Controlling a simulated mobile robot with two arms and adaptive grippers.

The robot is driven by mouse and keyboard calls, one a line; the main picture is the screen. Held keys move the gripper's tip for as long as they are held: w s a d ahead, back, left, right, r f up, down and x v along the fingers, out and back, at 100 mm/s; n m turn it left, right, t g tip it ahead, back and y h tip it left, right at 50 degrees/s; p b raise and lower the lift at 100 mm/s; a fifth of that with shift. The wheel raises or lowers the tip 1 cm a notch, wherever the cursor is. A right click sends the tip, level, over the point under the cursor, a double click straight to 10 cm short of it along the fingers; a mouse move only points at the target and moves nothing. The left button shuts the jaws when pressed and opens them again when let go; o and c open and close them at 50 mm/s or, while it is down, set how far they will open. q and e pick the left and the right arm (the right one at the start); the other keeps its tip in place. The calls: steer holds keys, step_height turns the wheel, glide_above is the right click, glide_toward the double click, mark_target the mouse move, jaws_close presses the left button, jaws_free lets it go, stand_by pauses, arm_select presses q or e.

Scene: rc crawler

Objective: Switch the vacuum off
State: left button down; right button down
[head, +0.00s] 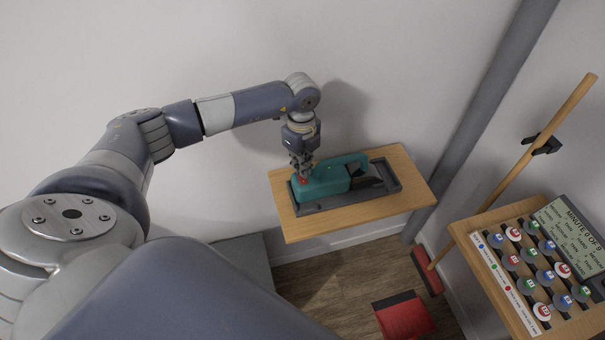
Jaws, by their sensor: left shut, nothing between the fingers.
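The vacuum (330,181) is a teal hand-held unit with a dark nozzle end. It lies in a dark grey tray (318,206) on a wooden wall shelf (407,196). A small red spot, which looks like a button (302,181), shows at the vacuum's left end. My left gripper (302,174) points down right over that end, shut and empty, with its fingertips at or just above the red spot. I cannot tell whether they touch it. My right gripper is not in view.
At the right, a wooden stand (485,222) holds several round coloured pieces and a display panel (575,232). A broom (510,165) leans on the wall near a grey pipe (480,110). A red dustpan-like object (405,317) is on the floor.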

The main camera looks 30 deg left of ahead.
arm_select(q)
steer(key=shift+s+f+b, duration=0.1)
steer(key=shift+f+b, duration=0.45)
steer(key=shift+f, duration=0.25)
steer(key=shift+r, duration=0.1)
steer(key=shift+r+p, duration=0.85)
steer(key=shift+r, duration=0.05)
steer(key=shift+r+p, duration=1.8)
steer(key=shift+r, duration=0.75)
